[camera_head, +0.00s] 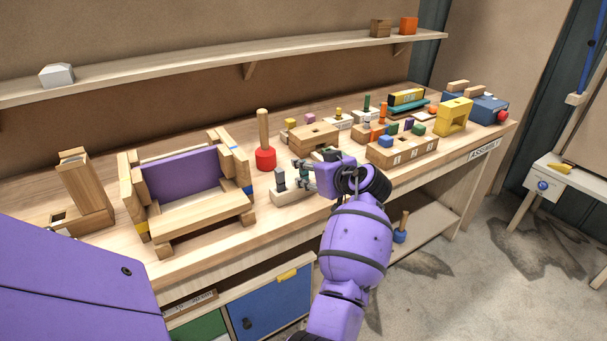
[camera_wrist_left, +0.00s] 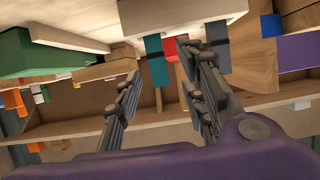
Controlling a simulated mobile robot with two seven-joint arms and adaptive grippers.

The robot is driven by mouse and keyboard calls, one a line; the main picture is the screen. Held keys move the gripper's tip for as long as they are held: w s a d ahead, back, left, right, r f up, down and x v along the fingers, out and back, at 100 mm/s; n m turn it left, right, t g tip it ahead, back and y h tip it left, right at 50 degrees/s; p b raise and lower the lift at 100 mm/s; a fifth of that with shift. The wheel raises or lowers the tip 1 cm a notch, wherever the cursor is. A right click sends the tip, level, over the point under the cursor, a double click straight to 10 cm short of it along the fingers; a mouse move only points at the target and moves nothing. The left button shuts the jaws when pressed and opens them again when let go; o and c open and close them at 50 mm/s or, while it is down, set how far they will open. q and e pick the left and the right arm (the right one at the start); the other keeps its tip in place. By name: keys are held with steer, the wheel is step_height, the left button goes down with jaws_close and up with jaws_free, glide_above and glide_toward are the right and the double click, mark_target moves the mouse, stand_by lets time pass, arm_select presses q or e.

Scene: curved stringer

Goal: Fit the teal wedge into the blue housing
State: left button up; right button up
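The teal wedge (camera_wrist_left: 157,62) stands on a pale block (camera_wrist_left: 180,14), shown from a tilted angle in the left wrist view. A dark grey piece (camera_wrist_left: 218,45) sits on the same block, which is at mid-bench in the head view (camera_head: 292,194). My left gripper (camera_wrist_left: 160,66) is open, its fingers on either side of the teal wedge in that view; I cannot tell whether they touch it. It also shows in the head view (camera_head: 301,175). A blue box (camera_head: 482,106) with a red knob at the bench's far right looks like the housing. My right gripper is not seen.
A red-headed mallet (camera_head: 265,158) stands left of my gripper. A wooden cradle with a purple panel (camera_head: 180,174) is farther left. Slotted wooden blocks (camera_head: 402,153) with coloured pieces and a yellow block (camera_head: 454,116) crowd the bench to the right. A shelf (camera_head: 210,72) runs above.

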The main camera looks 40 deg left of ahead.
arm_select(q)
steer(key=shift+x, duration=0.95)
steer(key=shift+c, duration=0.4)
jaws_close()
